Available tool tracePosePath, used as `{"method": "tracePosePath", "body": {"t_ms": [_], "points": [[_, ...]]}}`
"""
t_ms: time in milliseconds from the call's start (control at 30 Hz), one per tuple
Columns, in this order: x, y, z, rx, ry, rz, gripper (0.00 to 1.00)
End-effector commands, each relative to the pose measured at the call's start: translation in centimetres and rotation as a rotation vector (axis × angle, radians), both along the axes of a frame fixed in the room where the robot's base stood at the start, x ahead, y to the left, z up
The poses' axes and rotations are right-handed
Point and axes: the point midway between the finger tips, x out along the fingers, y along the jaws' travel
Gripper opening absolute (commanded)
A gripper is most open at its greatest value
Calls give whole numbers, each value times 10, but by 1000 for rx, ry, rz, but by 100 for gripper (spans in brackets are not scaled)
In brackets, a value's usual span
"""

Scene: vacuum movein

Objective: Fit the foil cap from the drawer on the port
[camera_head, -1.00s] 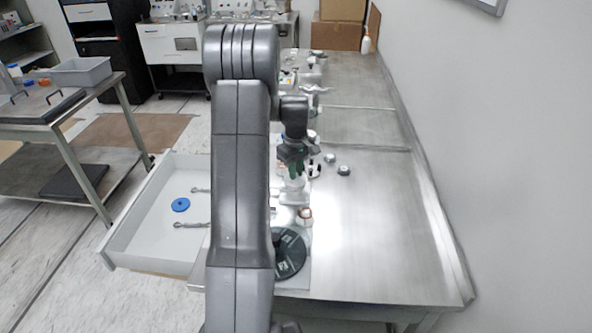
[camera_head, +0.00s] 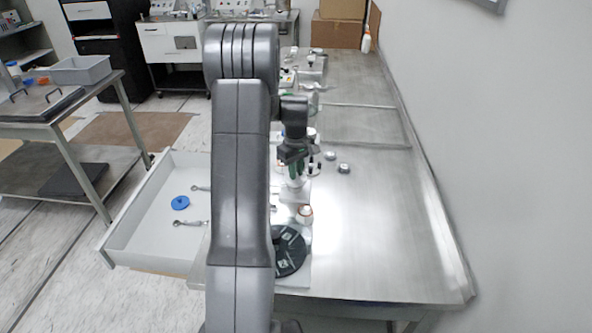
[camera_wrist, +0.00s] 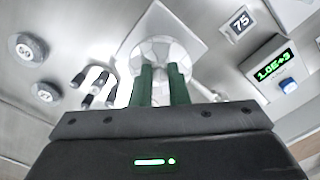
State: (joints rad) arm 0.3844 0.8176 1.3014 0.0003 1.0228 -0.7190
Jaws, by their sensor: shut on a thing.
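My gripper (camera_head: 296,176) is over the steel bench, pointing down, just right of my arm. In the wrist view its two green fingers (camera_wrist: 160,80) are close together and shut on a pale, silvery, faceted round piece, which looks like the foil cap (camera_wrist: 170,48). Behind it is a square metal plate (camera_wrist: 187,27), which also shows under the gripper in the head view (camera_head: 295,194). The port itself cannot be made out; the cap and fingers may hide it. I cannot tell whether the cap touches anything below. The drawer (camera_head: 128,212) stands open at the left.
The drawer holds a blue disc (camera_head: 181,203) and metal tools (camera_head: 191,222). A dark round disc (camera_head: 289,252) and a small white-and-orange bottle (camera_head: 305,214) are on the near bench. A readout box (camera_wrist: 270,66) stands close by.

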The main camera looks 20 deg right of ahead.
Motion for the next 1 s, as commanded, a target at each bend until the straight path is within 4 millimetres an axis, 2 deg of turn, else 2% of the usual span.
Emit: {"method": "tracePosePath", "body": {"t_ms": [33, 67, 167, 433, 567, 667, 1000], "points": [[0, 0, 0, 0, 0, 0, 0], [0, 0, 0, 0, 0, 0, 20], [0, 0, 0, 0, 0, 0, 40], [0, 0, 1, -1, -1, 0, 40], [1, 0, 8, -1, -3, 0, 40], [1, 0, 22, -2, -5, 0, 40], [1, 0, 99, -2, -5, 0, 40]]}}
